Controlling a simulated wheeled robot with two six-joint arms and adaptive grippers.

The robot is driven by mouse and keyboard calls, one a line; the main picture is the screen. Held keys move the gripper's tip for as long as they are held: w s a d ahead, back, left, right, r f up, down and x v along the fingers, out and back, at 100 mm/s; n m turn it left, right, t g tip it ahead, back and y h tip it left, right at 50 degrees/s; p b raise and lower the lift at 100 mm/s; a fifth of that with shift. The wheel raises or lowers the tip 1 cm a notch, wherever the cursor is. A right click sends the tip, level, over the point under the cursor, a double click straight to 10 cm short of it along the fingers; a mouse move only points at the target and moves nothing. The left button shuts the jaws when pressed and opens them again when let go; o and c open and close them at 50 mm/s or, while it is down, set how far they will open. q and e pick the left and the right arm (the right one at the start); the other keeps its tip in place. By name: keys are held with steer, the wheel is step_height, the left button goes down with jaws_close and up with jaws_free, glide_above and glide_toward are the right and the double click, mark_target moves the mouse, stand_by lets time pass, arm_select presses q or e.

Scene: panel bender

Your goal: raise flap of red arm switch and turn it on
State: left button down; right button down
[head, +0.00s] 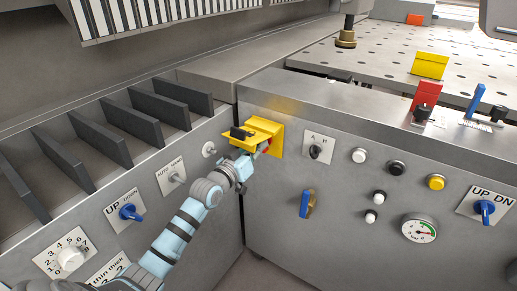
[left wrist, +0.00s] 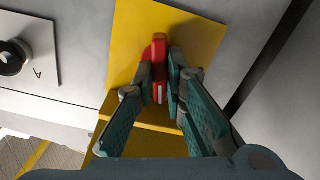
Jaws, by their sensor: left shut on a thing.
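The red switch (left wrist: 159,62) stands out from a yellow plate (left wrist: 205,28) on the front panel; in the head view only a bit of red (head: 266,147) shows. The yellow flap (head: 262,126) sticks out from the plate above the switch, raised, with a black piece on it. In the left wrist view, which looks upside down, the flap (left wrist: 150,143) lies behind my fingers. My left gripper (head: 257,152) is under the flap. In the left wrist view its fingers (left wrist: 160,80) are shut on the red switch from both sides. My right gripper is not in view.
An A/H knob (head: 315,151), a white button (head: 359,156) and a blue lever (head: 305,204) sit on the panel to the right. On the left panel are an AUTO knob (head: 177,178) and a blue UP knob (head: 130,212). A perforated table (head: 380,55) lies behind.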

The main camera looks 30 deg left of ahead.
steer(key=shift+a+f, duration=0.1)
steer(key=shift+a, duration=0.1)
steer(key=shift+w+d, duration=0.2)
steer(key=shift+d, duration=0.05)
arm_select(q)
steer(key=c, duration=1.6)
jaws_free()
steer(key=shift+c, duration=0.2)
steer(key=s, duration=1.2)
steer(key=shift+a, duration=0.35)
